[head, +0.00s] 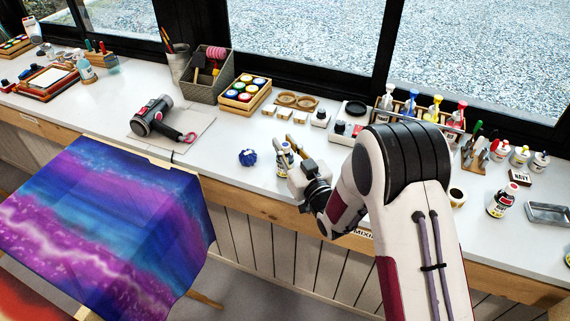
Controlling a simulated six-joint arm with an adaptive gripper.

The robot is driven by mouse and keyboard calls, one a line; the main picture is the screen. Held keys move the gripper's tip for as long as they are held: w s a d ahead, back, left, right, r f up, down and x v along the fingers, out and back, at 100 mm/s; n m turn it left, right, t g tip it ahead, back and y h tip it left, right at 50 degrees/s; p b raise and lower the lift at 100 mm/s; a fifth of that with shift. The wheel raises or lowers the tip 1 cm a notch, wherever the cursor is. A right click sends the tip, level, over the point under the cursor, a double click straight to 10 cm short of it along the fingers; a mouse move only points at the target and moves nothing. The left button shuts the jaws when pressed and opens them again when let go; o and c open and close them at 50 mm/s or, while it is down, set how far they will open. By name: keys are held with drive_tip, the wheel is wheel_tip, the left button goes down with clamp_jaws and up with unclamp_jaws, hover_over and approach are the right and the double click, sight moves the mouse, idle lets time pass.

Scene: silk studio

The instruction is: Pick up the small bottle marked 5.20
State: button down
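A small white bottle with a dark label (283,161) stands on the white counter near its front edge, left of my arm. My gripper (293,146) is right beside this bottle, and its fingers overlap the bottle's upper part in the head view. I cannot tell whether the fingers touch it or how far apart they are. The marks on both labels are too small to read, so I cannot tell which one says 5.20.
A blue crumpled ball (248,157) lies left of my gripper. A hair dryer (155,119) rests further left. Paint jars (243,92), a rack of dropper bottles (433,110) and a metal tray (548,213) stand around. Painted silk (100,225) hangs in front.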

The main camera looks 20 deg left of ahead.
drive_tip(key=shift+r, duration=0.15)
drive_tip(key=shift+r, duration=4.9)
